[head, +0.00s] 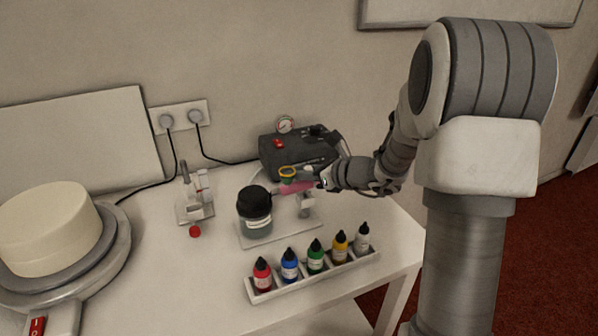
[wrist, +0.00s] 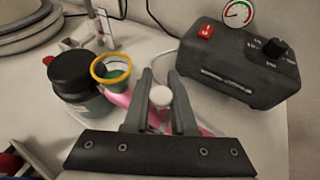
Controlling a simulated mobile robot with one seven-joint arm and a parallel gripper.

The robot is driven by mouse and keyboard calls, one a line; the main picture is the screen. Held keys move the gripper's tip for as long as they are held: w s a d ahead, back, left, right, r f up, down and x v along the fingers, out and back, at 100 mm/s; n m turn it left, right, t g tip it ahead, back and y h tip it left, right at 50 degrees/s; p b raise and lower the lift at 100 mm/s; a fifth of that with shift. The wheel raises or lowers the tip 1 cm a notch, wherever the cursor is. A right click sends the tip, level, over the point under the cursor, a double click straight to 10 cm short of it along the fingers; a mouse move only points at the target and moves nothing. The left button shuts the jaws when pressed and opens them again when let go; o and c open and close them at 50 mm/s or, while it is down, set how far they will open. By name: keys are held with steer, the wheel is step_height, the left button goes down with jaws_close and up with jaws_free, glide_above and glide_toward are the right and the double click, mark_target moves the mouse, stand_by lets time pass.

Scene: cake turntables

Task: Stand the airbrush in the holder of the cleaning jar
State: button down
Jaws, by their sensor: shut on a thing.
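The airbrush (head: 297,187) has a pink body and a yellow-rimmed cup with green inside. It also shows in the wrist view (wrist: 121,101). My gripper (head: 320,182) is shut on it, and it lies roughly level above the table, its front end close to the jar's lid. In the wrist view my gripper's fingers (wrist: 164,85) stand either side of a white round part. The cleaning jar (head: 256,222) has a black lid and stands on a pale base plate (head: 283,237). A grey upright (head: 306,208), perhaps the holder, rises below the airbrush and is partly hidden.
A dark compressor (head: 290,150) with a gauge stands behind. A rack (head: 318,279) of several paint bottles lies in front. A small metal stand (head: 195,205) is left of the jar. A cake on a turntable (head: 105,255) is far left. Clear table lies between the turntable and rack.

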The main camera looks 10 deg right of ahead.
steer(key=shift+f+b, duration=0.35)
stand_by(0.5)
steer(key=c, duration=0.7)
jaws_free()
steer(key=shift+o, duration=0.2)
steer(key=p+v, duration=0.3)
steer(key=v, duration=1.4)
steer(key=shift+s+r+p, duration=0.15)
steer(key=shift+r+p, duration=0.05)
steer(key=shift+p, duration=0.1)
